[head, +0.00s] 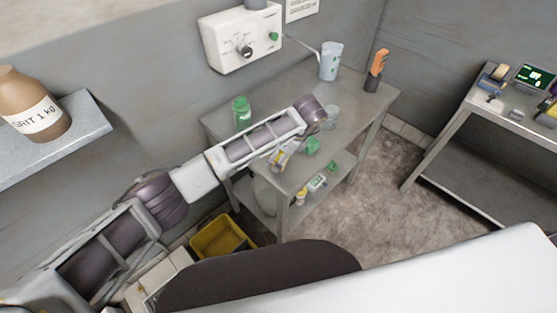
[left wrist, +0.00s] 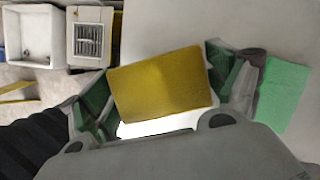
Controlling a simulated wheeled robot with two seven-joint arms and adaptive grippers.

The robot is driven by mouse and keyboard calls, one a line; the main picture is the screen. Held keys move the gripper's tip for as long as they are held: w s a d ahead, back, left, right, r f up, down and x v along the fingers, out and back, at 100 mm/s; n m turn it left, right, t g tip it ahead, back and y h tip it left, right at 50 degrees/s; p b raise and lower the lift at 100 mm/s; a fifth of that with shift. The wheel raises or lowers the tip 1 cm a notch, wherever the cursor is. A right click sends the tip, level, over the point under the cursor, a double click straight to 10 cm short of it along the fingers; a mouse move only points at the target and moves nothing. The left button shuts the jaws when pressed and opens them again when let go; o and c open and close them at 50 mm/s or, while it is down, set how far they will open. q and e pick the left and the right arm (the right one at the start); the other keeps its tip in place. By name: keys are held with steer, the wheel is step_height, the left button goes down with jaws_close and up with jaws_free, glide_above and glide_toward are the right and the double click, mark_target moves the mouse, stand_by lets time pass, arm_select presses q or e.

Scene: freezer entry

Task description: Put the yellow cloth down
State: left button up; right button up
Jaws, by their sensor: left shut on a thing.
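The yellow cloth (left wrist: 163,84) is a flat, block-like yellow piece in the left wrist view. It sits between the green-padded fingers of my left gripper (left wrist: 160,78), which is shut on it. A pale grey surface lies below the cloth; the gap between them cannot be told. In the head view my left arm reaches over the grey metal table (head: 285,87), and the forearm largely hides the gripper and cloth. My right gripper is not in view.
A green cloth-like piece (left wrist: 283,92) lies right of the gripper. A yellow bin (head: 222,238) stands below left. A second table (head: 470,105) is at right.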

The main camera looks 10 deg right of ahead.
arm_select(q)
steer(key=shift+f+p, duration=0.35)
steer(key=shift+f, duration=1.5)
steer(key=shift+s+f+b, duration=0.15)
steer(key=shift+f+b, duration=0.3)
steer(key=shift+f, duration=0.05)
steer(key=shift+o, duration=0.2)
steer(key=shift+s+a+f, duration=0.15)
steer(key=shift+f, duration=0.2)
steer(key=o, duration=1.1)
steer(key=shift+r, duration=0.1)
